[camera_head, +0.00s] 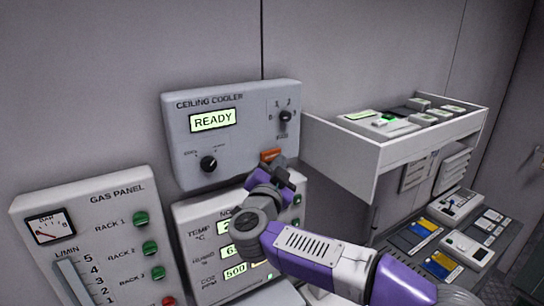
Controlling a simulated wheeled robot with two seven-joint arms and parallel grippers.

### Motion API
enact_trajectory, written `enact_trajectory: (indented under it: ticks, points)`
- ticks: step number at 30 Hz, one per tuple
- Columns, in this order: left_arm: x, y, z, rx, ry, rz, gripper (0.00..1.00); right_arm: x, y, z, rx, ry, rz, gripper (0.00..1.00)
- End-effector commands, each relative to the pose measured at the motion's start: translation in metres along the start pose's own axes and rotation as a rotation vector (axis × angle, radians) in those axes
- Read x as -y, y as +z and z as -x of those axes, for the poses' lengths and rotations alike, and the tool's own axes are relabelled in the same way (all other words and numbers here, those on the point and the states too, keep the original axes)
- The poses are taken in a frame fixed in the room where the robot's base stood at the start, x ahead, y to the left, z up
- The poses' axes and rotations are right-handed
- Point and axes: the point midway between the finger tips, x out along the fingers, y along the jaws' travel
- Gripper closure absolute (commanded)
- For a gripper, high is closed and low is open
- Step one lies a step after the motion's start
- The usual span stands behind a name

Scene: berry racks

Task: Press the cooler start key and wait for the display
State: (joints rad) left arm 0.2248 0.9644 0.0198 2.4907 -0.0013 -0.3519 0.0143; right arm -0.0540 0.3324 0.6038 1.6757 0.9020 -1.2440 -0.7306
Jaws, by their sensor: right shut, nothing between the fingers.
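The ceiling cooler panel (240,150) is a light grey box on the wall. Its lit green display (212,120) reads READY. An orange key (270,154) sits at the panel's lower right edge, partly hidden by my gripper. My right gripper (279,168) is shut and empty, with its tips right at the orange key. I cannot tell whether they touch it. My left gripper is not in view.
A rotary knob (208,163) and a selector switch (285,116) are on the cooler panel. A gas panel (90,200) stands at left. Below the cooler is a readout panel (193,217), partly behind my right arm. A white shelf tray (345,150) juts out at right.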

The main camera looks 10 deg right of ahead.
Motion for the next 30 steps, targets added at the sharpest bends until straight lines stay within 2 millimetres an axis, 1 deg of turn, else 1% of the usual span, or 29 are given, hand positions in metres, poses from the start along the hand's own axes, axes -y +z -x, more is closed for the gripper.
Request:
enact_trajectory:
  ticks: [12, 20, 30]
  points:
    - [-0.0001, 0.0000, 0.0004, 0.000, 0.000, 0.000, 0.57, 0.0003, 0.0002, -0.0003, 0.000, 0.000, 0.000, 1.00]
    - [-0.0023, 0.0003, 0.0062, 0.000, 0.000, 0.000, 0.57, 0.0050, 0.0037, -0.0054, 0.001, -0.001, -0.001, 1.00]
    - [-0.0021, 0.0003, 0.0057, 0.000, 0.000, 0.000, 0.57, 0.0044, 0.0044, -0.0060, 0.000, 0.000, 0.000, 1.00]
